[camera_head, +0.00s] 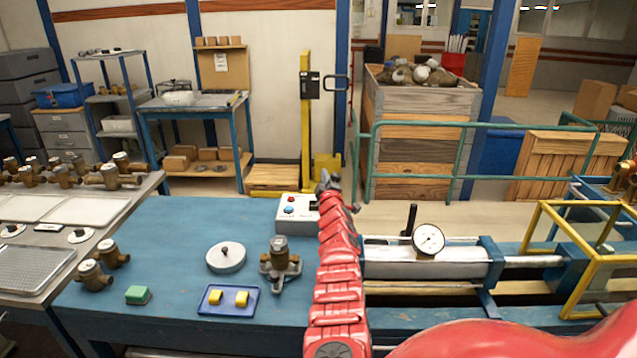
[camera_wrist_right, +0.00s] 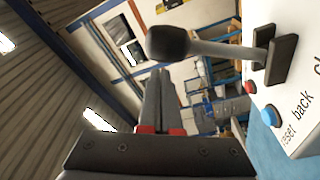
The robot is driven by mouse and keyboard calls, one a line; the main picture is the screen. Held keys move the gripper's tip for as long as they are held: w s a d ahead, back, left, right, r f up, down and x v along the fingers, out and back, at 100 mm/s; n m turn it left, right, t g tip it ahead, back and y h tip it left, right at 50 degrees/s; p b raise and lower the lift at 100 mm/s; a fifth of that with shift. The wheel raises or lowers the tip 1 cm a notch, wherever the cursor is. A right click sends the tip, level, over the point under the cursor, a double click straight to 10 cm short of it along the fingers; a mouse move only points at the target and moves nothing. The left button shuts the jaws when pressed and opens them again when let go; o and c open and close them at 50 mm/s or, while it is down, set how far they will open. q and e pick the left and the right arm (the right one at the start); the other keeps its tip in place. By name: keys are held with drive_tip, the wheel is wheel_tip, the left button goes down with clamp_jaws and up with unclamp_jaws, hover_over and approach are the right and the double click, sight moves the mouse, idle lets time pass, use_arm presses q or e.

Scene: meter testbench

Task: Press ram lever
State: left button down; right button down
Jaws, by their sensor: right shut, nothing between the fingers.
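The control box (camera_head: 297,209) is white with a red and a blue button and stands at the far edge of the blue bench. In the right wrist view the box (camera_wrist_right: 295,110) shows "reset" and "back" lettering. A lever with a black knob (camera_wrist_right: 168,42) and grey rod sticks out from a dark bracket on it. My right gripper (camera_head: 327,182) is beside the box in the head view, where the lever cannot be told apart from it. In the wrist view the gripper (camera_wrist_right: 160,75) is shut and empty, its tips just below the knob; contact cannot be told.
A dial gauge (camera_head: 428,239) and an upright black handle (camera_head: 410,220) are on the bench rig to the right. A yellow frame (camera_head: 545,225) stands right.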

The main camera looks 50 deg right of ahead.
idle(0.7)
drive_tip(key=s+a+r+p, duration=0.1)
drive_tip(key=s+a+p, duration=0.3)
drive_tip(key=a, duration=0.4)
drive_tip(key=shift+s+r+p, duration=0.15)
drive_tip(key=shift+s+p, duration=0.2)
idle(0.4)
